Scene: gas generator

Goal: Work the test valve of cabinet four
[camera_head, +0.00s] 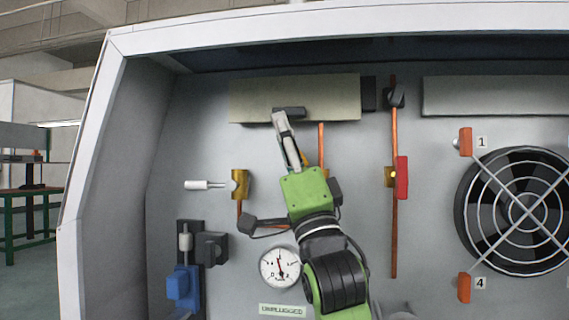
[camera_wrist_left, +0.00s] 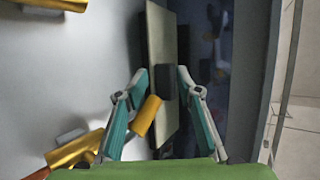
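My left gripper (camera_head: 288,116) reaches up in front of the beige block (camera_head: 345,98) near the cabinet's top. In the left wrist view its two fingers (camera_wrist_left: 164,76) are apart. A small dark block on the beige block's edge (camera_wrist_left: 166,82) shows between the fingertips, with gaps visible at its sides. A brass cylinder (camera_wrist_left: 146,115) sits close by the left finger. A brass valve with a white handle (camera_head: 208,185) is left of my arm. A brass valve with a red handle (camera_head: 402,177) is to its right. No label shows which is the test valve. A brass part behind my gripper is mostly hidden.
Copper pipes (camera_head: 394,235) run down the back panel. A round gauge (camera_head: 281,268) and an "UNPLUGGED" label (camera_head: 282,310) are below. A blue part (camera_head: 183,282) is at lower left. A caged fan (camera_head: 525,210) with numbered orange clips (camera_head: 465,142) is at right. The cabinet's left wall (camera_head: 115,180) bounds the space.

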